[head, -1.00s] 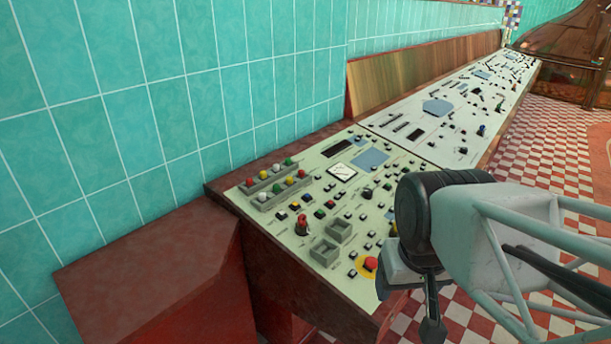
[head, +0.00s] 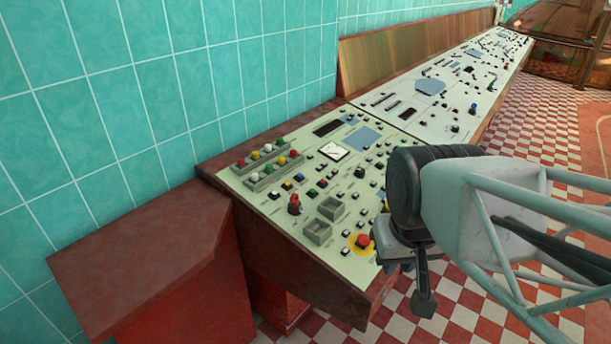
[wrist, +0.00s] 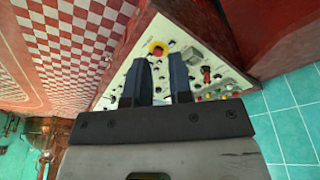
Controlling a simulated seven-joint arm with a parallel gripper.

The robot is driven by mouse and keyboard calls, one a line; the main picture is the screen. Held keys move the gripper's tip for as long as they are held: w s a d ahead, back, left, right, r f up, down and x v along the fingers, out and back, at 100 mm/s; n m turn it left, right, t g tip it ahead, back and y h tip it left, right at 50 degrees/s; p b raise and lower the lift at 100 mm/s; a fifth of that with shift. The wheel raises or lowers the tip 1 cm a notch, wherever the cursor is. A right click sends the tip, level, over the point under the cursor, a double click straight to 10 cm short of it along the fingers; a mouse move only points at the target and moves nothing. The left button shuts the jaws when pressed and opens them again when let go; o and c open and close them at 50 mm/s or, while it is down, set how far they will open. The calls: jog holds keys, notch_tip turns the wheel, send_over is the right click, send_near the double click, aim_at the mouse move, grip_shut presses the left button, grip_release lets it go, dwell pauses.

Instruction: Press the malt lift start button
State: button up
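The near control panel (head: 262,205) is pale green with many small buttons, lamps and knobs. I cannot read its labels, so I cannot tell which button is the malt lift start. A red mushroom button on a yellow disc (head: 362,242) sits at its near right corner, and it also shows in the wrist view (wrist: 157,49). My gripper (wrist: 161,68) has two dark fingers apart with nothing between them. In the wrist view they point at the panel and hide part of it. In the head view my wrist covers the panel's right edge.
A red lever (head: 294,203) and two grey square recesses (head: 318,232) rise from the panel. A longer pale panel (head: 440,92) continues behind. A dark red cabinet (head: 150,265) stands at the left against the teal tiled wall (head: 170,80). Checkered floor (head: 545,140) is open at the right.

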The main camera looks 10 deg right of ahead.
grip_shut()
dwell(1.2)
